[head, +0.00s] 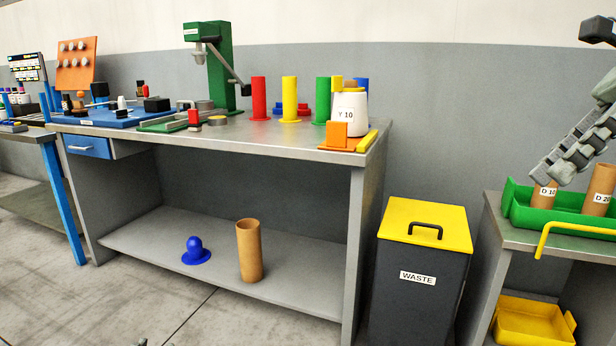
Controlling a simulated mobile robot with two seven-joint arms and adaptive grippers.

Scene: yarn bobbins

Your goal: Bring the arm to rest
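My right gripper (548,172) comes in from the upper right edge, slanting down over the green tray (560,219) on the right table. Its grey fingertips are just at the top of the brown tube labelled D 10 (545,196) and partly cover it. I cannot tell whether they touch the tube or whether the fingers are open or shut. A second brown tube, D 20 (599,192), stands to the right in the same tray.
A yellow-lidded waste bin (418,270) stands left of the right table (500,228). The long workbench (270,133) carries a green press (222,70), coloured cylinders and a white cone labelled Y 10 (349,113). A yellow bin (533,322) sits below the tray.

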